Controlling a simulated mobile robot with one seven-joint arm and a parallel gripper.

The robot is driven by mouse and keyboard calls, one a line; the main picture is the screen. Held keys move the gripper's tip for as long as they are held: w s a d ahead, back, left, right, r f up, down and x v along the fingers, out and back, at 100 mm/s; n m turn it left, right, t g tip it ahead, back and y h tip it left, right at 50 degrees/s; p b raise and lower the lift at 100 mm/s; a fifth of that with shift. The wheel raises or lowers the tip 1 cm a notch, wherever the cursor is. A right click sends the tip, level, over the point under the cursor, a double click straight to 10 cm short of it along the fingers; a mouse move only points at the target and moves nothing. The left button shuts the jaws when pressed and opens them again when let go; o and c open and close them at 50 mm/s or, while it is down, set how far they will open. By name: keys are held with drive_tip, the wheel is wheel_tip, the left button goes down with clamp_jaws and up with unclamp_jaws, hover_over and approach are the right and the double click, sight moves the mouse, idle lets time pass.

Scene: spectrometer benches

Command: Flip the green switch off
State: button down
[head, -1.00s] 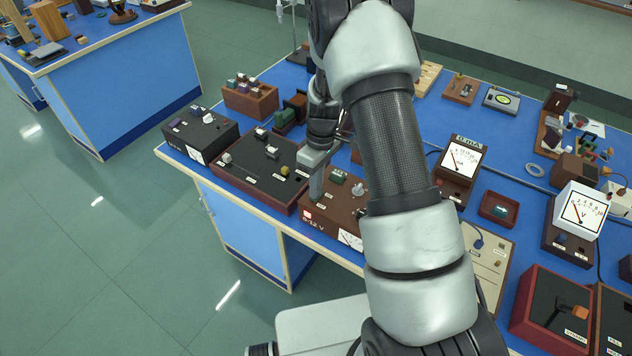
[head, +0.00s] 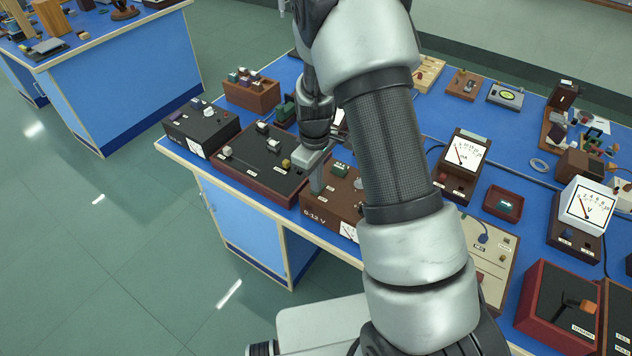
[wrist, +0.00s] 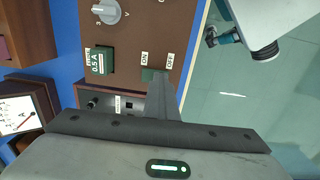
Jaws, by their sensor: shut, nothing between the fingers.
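The green switch (wrist: 149,74) shows in the wrist view on a brown power supply panel (wrist: 130,28), beside the ON and OFF labels. My gripper's fingers partly cover it, so its tilt cannot be told. My gripper (wrist: 162,80) is shut with nothing between its fingers, and its tips are over or against the switch. Whether they touch it is unclear. In the head view my gripper (head: 317,186) points down at the left part of the brown box (head: 331,209) marked 0-12 V. The switch is hidden there.
A grey knob (wrist: 106,12) and a green 0.5 A fuse holder (wrist: 100,60) are on the same panel. A dark red-framed box (head: 262,163) stands left of the supply. A mA meter (head: 464,163) stands to the right. The bench's front edge is close by.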

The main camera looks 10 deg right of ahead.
drive_tip(key=shift+w+d+f, duration=0.2)
drive_tip(key=shift+d+f, duration=0.05)
drive_tip(key=shift+d, duration=0.45)
drive_tip(key=shift+w+r+p, duration=0.25)
drive_tip(key=shift+r+p, duration=0.2)
drive_tip(key=shift+r, duration=0.1)
wheel_tip(320, 180, up, 14)
drive_tip(key=s+a+p, duration=0.1)
drive_tip(key=shift+a+f, duration=0.25)
drive_tip(key=s+d+r+m+t, duration=0.2)
drive_tip(key=s+r+m+t, duration=0.3)
drive_tip(key=s+r, duration=1.2)
drive_tip(key=s+r+m, duration=0.2)
drive_tip(key=s+m, duration=0.2)
drive_tip(key=s, duration=0.2)
drive_tip(key=shift+s, duration=0.35)
